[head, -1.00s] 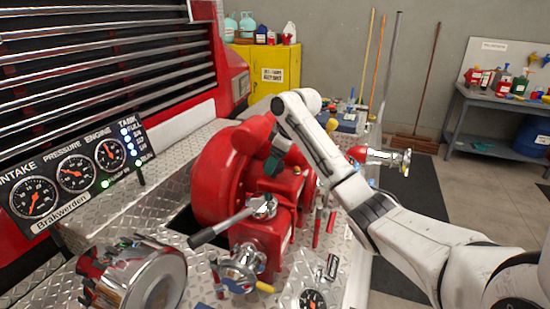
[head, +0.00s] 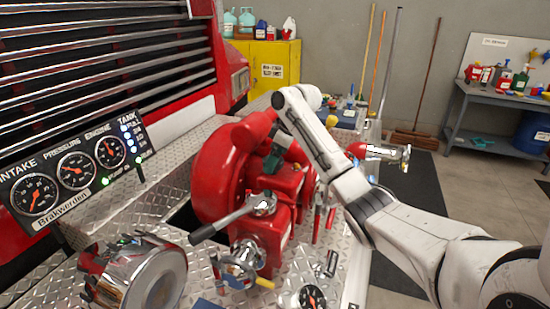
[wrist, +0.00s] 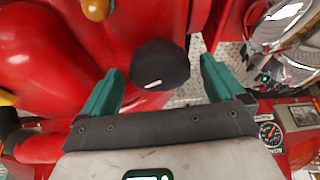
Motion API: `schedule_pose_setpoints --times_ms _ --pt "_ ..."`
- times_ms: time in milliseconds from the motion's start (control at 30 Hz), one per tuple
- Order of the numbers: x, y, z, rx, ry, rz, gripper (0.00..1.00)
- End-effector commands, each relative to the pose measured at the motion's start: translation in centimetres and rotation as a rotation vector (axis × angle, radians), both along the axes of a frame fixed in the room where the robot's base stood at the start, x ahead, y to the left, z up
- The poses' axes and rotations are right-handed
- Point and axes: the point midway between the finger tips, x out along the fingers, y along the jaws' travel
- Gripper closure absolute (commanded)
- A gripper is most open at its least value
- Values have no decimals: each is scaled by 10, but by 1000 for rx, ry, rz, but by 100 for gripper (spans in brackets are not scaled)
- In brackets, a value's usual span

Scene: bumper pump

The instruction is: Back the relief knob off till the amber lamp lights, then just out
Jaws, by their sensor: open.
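The relief knob, a black knob (wrist: 160,65) with a white mark, shows in the wrist view against the red pump body (wrist: 60,50). My gripper (wrist: 161,68) is open, its teal fingers on either side of the knob in the picture with a gap at each side. I cannot tell how far the knob sits beyond the tips. An amber dome (wrist: 96,9), perhaps the lamp, is at the top edge of the wrist view; I cannot tell if it is lit. In the head view my gripper (head: 273,163) is at the red pump (head: 222,170), and the knob is hidden.
A chrome lever (head: 228,218) and a valve handle (head: 243,265) stand out in front of the pump. A chrome intake (head: 140,275) is at the lower left. The gauge panel (head: 75,168) has lit green and bluish lamps. A red-and-chrome outlet (head: 380,152) is at the right.

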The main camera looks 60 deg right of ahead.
Motion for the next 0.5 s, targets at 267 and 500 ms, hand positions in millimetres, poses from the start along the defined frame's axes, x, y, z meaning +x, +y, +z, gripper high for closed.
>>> schedule_pose_setpoints --times_ms 267,500 --pt "-11 -3 29 -3 -2 0 4" --pt "-29 -6 72 -4 -3 -1 4"
